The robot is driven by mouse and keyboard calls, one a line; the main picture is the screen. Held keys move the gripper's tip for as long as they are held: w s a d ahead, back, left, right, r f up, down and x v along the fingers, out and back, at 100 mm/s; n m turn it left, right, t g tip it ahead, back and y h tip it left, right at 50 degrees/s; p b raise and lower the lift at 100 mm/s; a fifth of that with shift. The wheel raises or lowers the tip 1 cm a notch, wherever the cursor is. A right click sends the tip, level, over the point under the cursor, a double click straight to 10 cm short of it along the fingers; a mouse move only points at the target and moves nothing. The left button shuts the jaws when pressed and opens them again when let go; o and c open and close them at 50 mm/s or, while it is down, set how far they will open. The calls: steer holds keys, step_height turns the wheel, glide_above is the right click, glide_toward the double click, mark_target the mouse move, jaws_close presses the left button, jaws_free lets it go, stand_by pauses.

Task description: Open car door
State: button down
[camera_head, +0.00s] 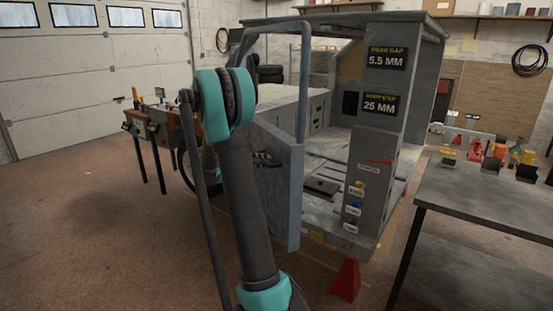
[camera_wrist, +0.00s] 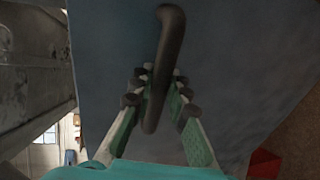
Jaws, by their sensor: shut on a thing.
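The car door (camera_head: 275,185) is a grey panel with a tubular window frame on the grey vehicle frame (camera_head: 385,135). It stands swung out at an angle, and the opening and floor inside show to its right. In the wrist view the door's dark surface (camera_wrist: 110,35) fills most of the picture. A dark bar handle (camera_wrist: 170,28) runs down it. My gripper (camera_wrist: 156,82) has its green-padded fingers on either side of the handle's lower part, shut on it. In the head view my arm hides most of the gripper.
A grey workbench (camera_head: 490,200) with several small coloured items stands at the right. A red cone-like stand (camera_head: 346,280) is on the floor below the frame. A red tool bench (camera_head: 150,125) stands at the left back. Floor at the left front is clear.

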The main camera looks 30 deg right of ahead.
steer(key=shift+w+a, duration=0.15)
steer(key=shift+a, duration=0.45)
steer(key=c, duration=1.5)
jaws_free()
steer(key=shift+o, duration=0.2)
steer(key=v, duration=1.2)
steer(key=shift+w, duration=0.1)
